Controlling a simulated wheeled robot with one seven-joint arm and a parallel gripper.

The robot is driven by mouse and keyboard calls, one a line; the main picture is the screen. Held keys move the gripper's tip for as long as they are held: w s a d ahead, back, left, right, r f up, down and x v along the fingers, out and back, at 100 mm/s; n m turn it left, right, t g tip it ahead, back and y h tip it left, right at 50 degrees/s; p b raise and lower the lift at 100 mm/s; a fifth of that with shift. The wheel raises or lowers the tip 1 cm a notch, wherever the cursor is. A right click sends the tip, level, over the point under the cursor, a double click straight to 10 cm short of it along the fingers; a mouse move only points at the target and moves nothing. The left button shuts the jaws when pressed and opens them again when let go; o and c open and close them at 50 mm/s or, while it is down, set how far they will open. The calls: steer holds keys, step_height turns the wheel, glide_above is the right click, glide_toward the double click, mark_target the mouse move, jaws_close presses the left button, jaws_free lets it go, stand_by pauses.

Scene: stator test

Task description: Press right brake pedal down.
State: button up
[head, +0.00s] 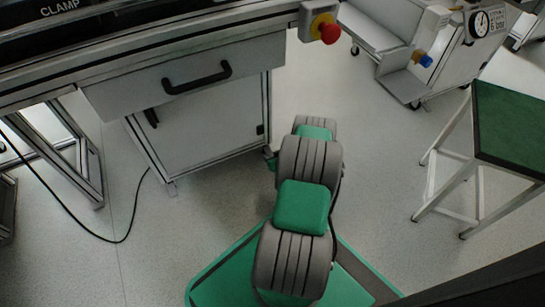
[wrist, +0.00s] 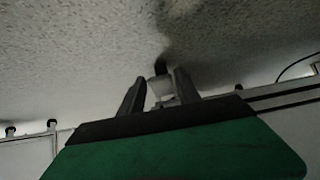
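No brake pedal can be made out clearly in either view. In the wrist view my gripper (wrist: 159,77) has its two dark fingers apart, with a gap between them. A small pale block with a dark end (wrist: 160,84) shows in that gap, beyond or between the fingers. I cannot tell what it is or whether the fingers touch it. In the head view my arm reaches forward and down to the right of the bench cabinet, and its own links hide the gripper.
The cabinet (head: 207,122) with a drawer (head: 188,82) stands left of my arm. A red stop button (head: 328,33) sits at the bench corner above. A green-topped table (head: 512,125) stands at the right. A black cable (head: 95,236) lies on the left floor. Floor (head: 385,120) right of my arm is clear.

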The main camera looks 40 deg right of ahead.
steer(key=shift+o, duration=1.4)
steer(key=shift+r, duration=0.1)
steer(key=p+v, duration=0.4)
steer(key=v, duration=0.3)
steer(key=shift+s+r, duration=0.2)
steer(key=shift+s, duration=0.1)
